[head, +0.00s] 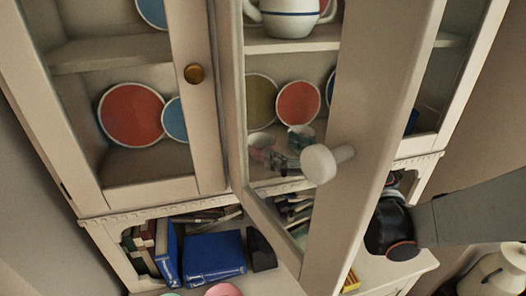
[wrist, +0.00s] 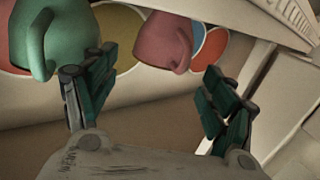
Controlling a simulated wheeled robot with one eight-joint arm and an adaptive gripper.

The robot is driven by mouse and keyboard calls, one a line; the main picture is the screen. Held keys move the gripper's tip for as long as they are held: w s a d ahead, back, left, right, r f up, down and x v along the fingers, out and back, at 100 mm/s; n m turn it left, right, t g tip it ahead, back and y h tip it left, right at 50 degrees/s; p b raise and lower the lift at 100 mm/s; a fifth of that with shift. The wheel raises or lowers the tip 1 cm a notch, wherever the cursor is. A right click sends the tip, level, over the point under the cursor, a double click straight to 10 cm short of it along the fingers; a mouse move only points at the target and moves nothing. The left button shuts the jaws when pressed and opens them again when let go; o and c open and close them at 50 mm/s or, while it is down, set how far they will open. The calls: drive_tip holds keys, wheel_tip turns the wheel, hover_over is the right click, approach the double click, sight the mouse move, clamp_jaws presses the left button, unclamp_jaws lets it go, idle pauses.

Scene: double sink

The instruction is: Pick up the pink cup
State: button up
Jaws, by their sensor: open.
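The pink cup (wrist: 165,42) shows in the upper middle of the wrist view, with its handle toward the lower right. My gripper (wrist: 155,92) is open and empty, its two dark green fingers apart. The pink cup lies ahead of the gap between the fingertips and appears clear of both. A green cup (wrist: 65,38) is just left of it, close to the left finger. In the head view the pink cup (head: 262,148) is on the cabinet's lower shelf, seen through the door glass. My gripper (head: 284,163) is beside it, partly hidden by the door and its knob.
The open cabinet door (head: 372,110) with a white knob (head: 320,164) stands between the head camera and my arm. Several plates, including a red one (head: 298,104), lean at the shelf's back. Blue books (head: 214,256) sit in the compartment below.

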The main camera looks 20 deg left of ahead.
drive_tip(key=shift+x, duration=3.15)
drive_tip(key=shift+s, duration=0.2)
drive_tip(key=c, duration=1)
